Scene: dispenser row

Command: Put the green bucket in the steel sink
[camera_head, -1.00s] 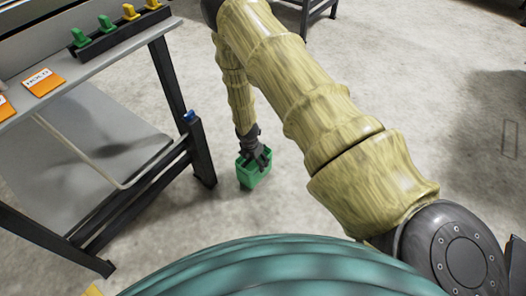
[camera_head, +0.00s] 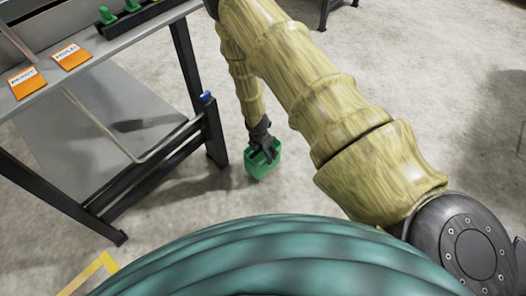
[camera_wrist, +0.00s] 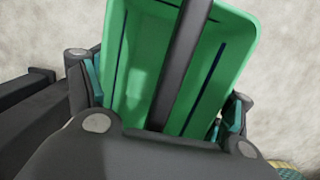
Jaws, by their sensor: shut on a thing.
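The green bucket (camera_head: 256,172) hangs below my arm in the head view, to the right of the bench leg. My gripper (camera_head: 265,150) reaches down into its top and is shut on it. I cannot tell how far its bottom is above the floor. In the wrist view the bucket's green inside (camera_wrist: 138,62) fills the middle, with a dark bar crossing it. My gripper (camera_wrist: 165,105) has a finger on either side there. No steel sink shows in either view.
A grey bench (camera_head: 112,50) with dark legs stands at the left, with orange cards (camera_head: 70,56) and green levers (camera_head: 131,5) on top. A lower shelf (camera_head: 95,140) sits beneath. A yellow floor marking (camera_head: 92,272) is at lower left.

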